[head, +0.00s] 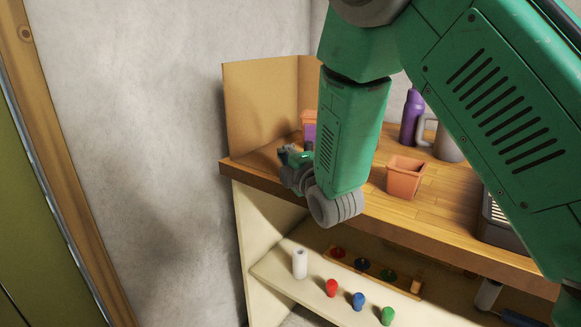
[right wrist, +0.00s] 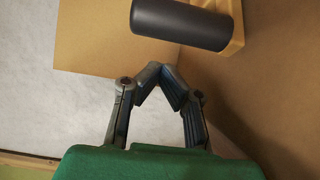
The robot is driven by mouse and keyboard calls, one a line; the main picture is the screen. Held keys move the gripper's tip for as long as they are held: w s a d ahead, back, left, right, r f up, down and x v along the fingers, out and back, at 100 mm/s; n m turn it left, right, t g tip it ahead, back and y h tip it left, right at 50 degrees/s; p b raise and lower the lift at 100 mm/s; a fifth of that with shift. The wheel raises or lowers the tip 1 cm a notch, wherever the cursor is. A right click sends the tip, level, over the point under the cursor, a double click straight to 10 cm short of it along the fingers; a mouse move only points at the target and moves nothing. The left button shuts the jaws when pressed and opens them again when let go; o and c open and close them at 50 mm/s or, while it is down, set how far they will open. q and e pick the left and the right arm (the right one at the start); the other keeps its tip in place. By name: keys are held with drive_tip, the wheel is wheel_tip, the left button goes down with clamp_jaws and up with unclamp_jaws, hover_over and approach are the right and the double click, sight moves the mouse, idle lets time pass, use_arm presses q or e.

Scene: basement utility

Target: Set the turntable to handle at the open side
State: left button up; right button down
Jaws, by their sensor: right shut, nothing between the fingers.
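A dark cylindrical handle (right wrist: 180,24) on a tan block (right wrist: 236,30) shows at the top of the right wrist view, ahead of my fingertips and apart from them. I cannot make out the turntable's disc; in the head view my arm covers much of that corner. Tan upright panels (head: 262,108) stand at the left end of the wooden worktop; a panel (right wrist: 110,38) also shows in the right wrist view. My right gripper (head: 293,163) is shut and empty near the worktop's left front edge, its fingertips together in the right wrist view (right wrist: 160,70). My left gripper is out of view.
On the worktop (head: 432,205) stand a terracotta pot (head: 404,178), a purple bottle (head: 411,117), a grey mug (head: 447,142) and a partly hidden orange-and-purple item (head: 309,131). The shelf below holds a white cylinder (head: 300,263) and several coloured pegs. A wall (head: 150,130) is at left.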

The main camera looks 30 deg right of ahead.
drive_tip(key=d, duration=0.1)
drive_tip(key=s+d, duration=0.1)
drive_tip(key=shift+s+d, duration=0.25)
drive_tip(key=shift+d, duration=0.05)
drive_tip(key=shift+s+d+r, duration=0.1)
drive_tip(key=shift+s, duration=0.1)
drive_tip(key=shift+a+r, duration=0.1)
drive_tip(key=shift+a, duration=0.2)
drive_tip(key=shift+s+d+n+y, duration=0.25)
drive_tip(key=shift+d+n+y, duration=0.05)
drive_tip(key=shift+d, duration=0.35)
drive_tip(key=shift+s+d+n+y, duration=0.45)
drive_tip(key=shift+n+y, duration=0.1)
drive_tip(key=shift+y, duration=0.3)
drive_tip(key=shift+s+d+n+y, duration=0.35)
drive_tip(key=shift+s+n+y, duration=0.15)
drive_tip(key=shift+y, duration=0.35)
drive_tip(key=shift+s+d, duration=0.4)
drive_tip(key=shift+d, duration=0.2)
